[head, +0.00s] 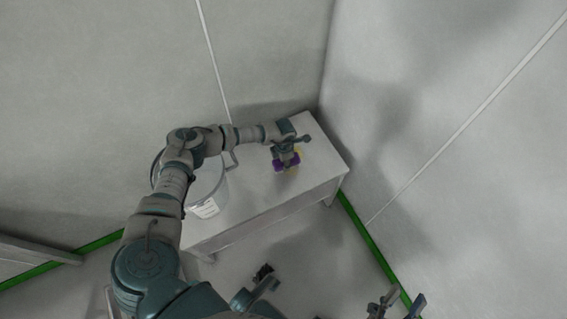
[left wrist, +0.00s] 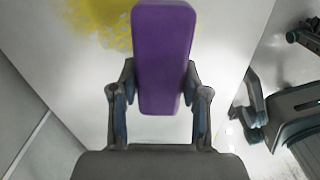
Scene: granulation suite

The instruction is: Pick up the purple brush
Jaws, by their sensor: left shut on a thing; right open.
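The purple brush (head: 279,166) shows at the end of my left arm in the head view, over the white table. In the left wrist view the brush (left wrist: 162,60) is a long purple block between the two fingers. My left gripper (head: 286,157) is shut on it, one finger at each side; the gripper also shows in the left wrist view (left wrist: 160,92). The brush's bristles are not clearly visible. My right gripper (head: 397,304) is open and empty at the bottom right of the head view, away from the table.
The white table (head: 255,205) stands against the walls in the corner. A yellow patch (left wrist: 100,20) lies on the table near the brush. The table's right end is clear.

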